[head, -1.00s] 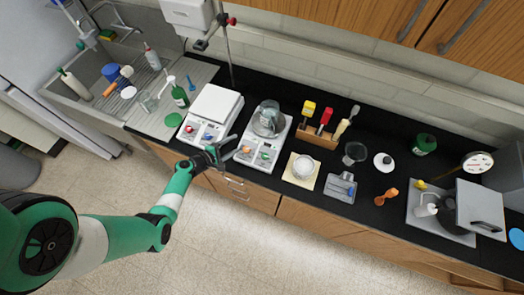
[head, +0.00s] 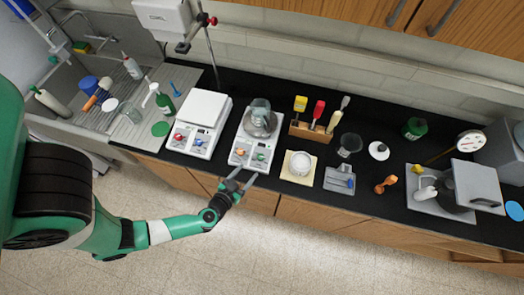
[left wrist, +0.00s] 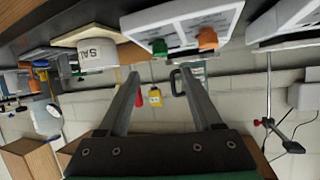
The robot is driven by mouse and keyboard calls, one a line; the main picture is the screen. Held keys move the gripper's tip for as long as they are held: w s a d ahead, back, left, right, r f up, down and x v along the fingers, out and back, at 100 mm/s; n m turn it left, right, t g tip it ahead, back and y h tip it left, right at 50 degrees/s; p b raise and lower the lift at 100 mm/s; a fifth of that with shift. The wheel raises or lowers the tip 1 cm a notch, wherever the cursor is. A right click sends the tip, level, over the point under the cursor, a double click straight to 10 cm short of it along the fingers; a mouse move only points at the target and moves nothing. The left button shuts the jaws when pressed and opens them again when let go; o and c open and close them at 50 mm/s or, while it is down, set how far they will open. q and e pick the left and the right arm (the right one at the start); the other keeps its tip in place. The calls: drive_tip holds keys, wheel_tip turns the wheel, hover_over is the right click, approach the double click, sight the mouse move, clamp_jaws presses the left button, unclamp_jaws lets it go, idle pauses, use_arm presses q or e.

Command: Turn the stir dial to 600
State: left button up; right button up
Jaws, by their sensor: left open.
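A white stirrer unit (head: 240,140) stands at the counter's front with a glass beaker (head: 260,118) on its round plate. Its front panel has an orange dial (head: 239,152) and a green dial (head: 260,157). In the left wrist view, upside down, the green dial (left wrist: 159,47) and orange dial (left wrist: 207,38) appear beyond my fingertips. I cannot read which is the stir dial or its setting. My left gripper (head: 241,181) is open and empty, just in front of that panel, apart from both dials; its two fingers also show in the left wrist view (left wrist: 155,80).
A second white unit (head: 207,107) with red and blue dials stands close on the left. A jar (head: 300,163) on a beige pad and a grey tray-like item (head: 340,180) are to the right. The space in front of the counter is free floor (head: 290,255).

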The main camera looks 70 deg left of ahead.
sight(259, 157)
use_arm(q)
drive_tip(key=b+x, duration=0.4)
drive_tip(key=x, duration=0.7)
drive_tip(key=shift+s+f, duration=0.1)
drive_tip(key=shift+f, duration=0.1)
drive_tip(key=shift+w+a, duration=0.2)
drive_tip(key=shift+w, duration=0.05)
clamp_jaws()
